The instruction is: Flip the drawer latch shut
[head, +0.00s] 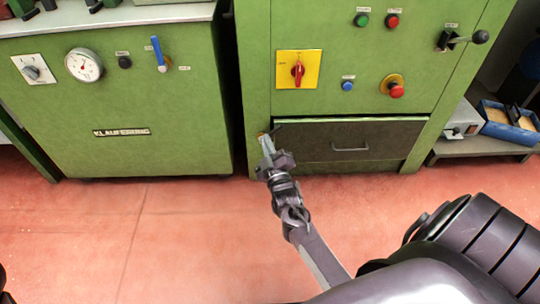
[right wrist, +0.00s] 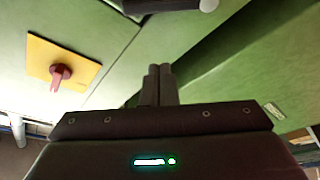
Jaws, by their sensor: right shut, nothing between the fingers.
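The dark-fronted drawer (head: 385,138) with a grey bar handle (head: 350,149) sits low in the right green machine. A small brownish part (head: 261,135), perhaps the latch, shows at the drawer's left edge, mostly hidden by my gripper. My right gripper (head: 267,143) is shut and empty, its fingertips close to that spot; I cannot tell if they touch it. In the right wrist view the closed fingers (right wrist: 160,72) point at green panels. A dark bar with a pale round end (right wrist: 208,5) is cut off at the top there. My left gripper is out of view.
Above the drawer are a yellow plate with a red rotary switch (head: 298,70), a red stop button (head: 391,86) and a blue button (head: 347,86). A second green machine (head: 180,110) stands left. A low shelf with a blue box (head: 505,122) is right. The red floor is open.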

